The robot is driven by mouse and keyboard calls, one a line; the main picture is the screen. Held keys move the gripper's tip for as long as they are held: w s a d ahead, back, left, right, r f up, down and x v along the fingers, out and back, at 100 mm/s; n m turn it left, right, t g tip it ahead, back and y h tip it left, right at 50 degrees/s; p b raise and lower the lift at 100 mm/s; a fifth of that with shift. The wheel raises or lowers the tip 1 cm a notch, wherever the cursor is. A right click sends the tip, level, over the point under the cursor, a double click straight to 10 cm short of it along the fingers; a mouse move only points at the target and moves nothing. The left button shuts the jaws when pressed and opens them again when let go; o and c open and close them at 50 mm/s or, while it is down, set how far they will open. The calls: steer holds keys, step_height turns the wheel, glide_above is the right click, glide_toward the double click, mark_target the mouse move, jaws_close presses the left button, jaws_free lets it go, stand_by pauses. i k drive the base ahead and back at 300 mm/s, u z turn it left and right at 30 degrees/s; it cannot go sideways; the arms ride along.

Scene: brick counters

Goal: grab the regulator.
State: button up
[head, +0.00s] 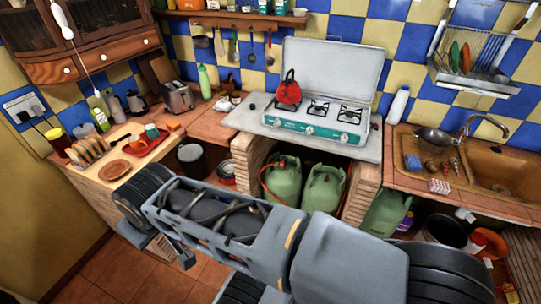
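Two green gas bottles (282,180) (323,187) stand side by side under the stove counter. An orange-red hose (268,184) hangs along the left bottle. I cannot make out a regulator clearly; the bottle tops are small and shaded. My arm crosses the foreground and hides the bottles' lower parts. Its wrist end is at the left, apart from the bottles. Small parts below the wrist may be my gripper (167,248), but its fingers are not clear, and I see nothing held there.
A stove (318,108) with a red kettle (288,92) sits above the bottles. Brick supports (247,160) flank their opening. Another green container (387,212) is to the right. A dark pot (191,160) is to the left. Tiled floor (100,275) is clear at lower left.

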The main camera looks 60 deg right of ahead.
mark_target(285, 159)
steer(key=z, duration=0.35)
steer(key=i, duration=1.5)
steer(key=z, duration=1.8)
steer(key=i, duration=1.1)
steer(key=z, duration=1.05)
